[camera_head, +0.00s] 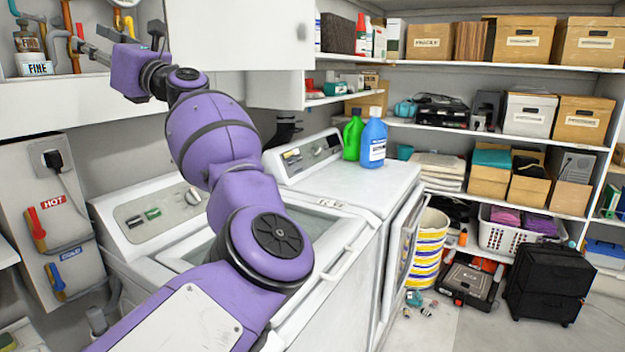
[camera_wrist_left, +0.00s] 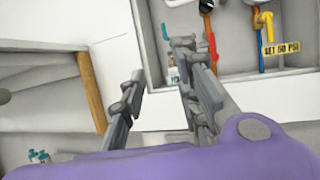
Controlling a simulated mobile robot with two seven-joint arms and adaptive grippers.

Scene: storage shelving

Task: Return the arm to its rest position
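My left arm, purple with dark joints, reaches up across the washing machines in the head view. My left gripper (camera_head: 97,42) is at the upper left, close to the pipes and the shelf by the wall. In the left wrist view, the two grey fingers of the gripper (camera_wrist_left: 162,60) stand apart with a gap between them. Nothing is held between them. My right gripper is in neither view.
Pipes (camera_head: 73,38) and a labelled bottle (camera_head: 37,65) are close to the gripper. A white cabinet (camera_head: 240,34) hangs beside the arm. A top-loading washer (camera_head: 150,220) lies below. Green (camera_head: 352,137) and blue (camera_head: 373,142) bottles stand on the neighbouring machine. Stocked shelves fill the right.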

